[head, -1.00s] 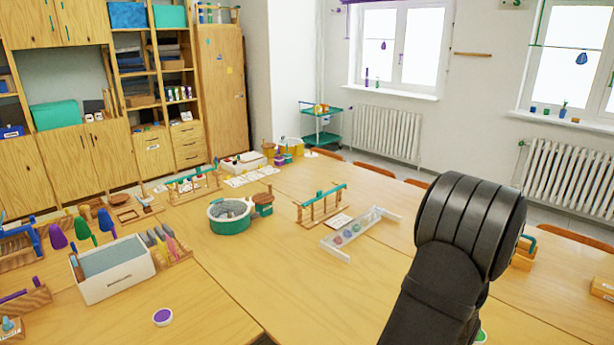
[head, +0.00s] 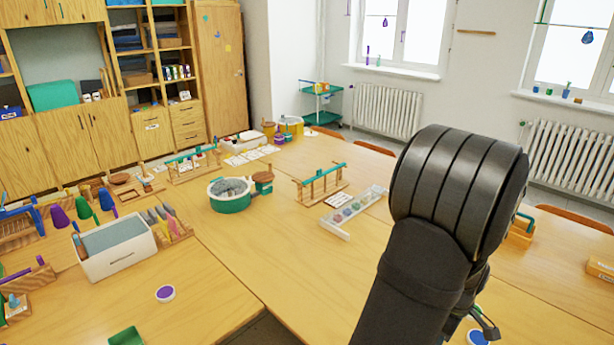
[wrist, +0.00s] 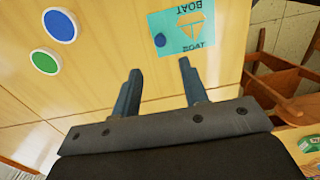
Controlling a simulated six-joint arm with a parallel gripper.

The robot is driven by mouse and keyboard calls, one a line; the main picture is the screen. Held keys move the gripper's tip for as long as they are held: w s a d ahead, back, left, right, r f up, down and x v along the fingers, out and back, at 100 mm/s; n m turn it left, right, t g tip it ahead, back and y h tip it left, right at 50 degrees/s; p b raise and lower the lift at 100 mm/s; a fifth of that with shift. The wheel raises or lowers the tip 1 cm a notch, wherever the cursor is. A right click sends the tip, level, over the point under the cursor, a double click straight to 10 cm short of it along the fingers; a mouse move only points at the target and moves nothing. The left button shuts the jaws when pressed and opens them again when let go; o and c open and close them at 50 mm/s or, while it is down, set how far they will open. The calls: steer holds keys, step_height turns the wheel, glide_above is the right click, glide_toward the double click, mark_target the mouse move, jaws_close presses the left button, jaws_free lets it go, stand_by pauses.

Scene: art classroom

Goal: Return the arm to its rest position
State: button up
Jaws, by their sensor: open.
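My gripper (wrist: 159,69) is open in the wrist view, with nothing between its two fingers. It is above the light wood table. My dark arm stands large at the right of the head view. It hides part of the table, and the gripper's fingers cannot be made out clearly there.
A white-rimmed blue disc (wrist: 59,26) and a green disc (wrist: 45,61) lie left of the card. A wooden chair (wrist: 285,80) stands at right. In the head view, a clear tray (head: 336,228), teal tub (head: 230,203) and white box (head: 118,261) stand left of my arm.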

step_height(320, 180, down, 11)
steer(key=r, duration=0.3)
steer(key=s+r, duration=0.1)
steer(key=r, duration=0.1)
steer(key=shift+d+r, duration=0.1)
steer(key=shift+d, duration=0.05)
steer(key=s+d+r, duration=0.3)
steer(key=s+r, duration=0.3)
steer(key=s, duration=0.5)
steer(key=w+a+m, duration=0.2)
steer(key=w+a, duration=0.2)
steer(key=w, duration=0.5)
steer(key=w+a+m, duration=0.2)
steer(key=w+a, duration=0.1)
steer(key=w, duration=0.5)
steer(key=w+a+m, duration=0.3)
steer(key=w+a, duration=1.1)
steer(key=a, duration=0.2)
steer(key=shift+r+m, duration=0.35)
steer(key=shift+m, duration=0.05)
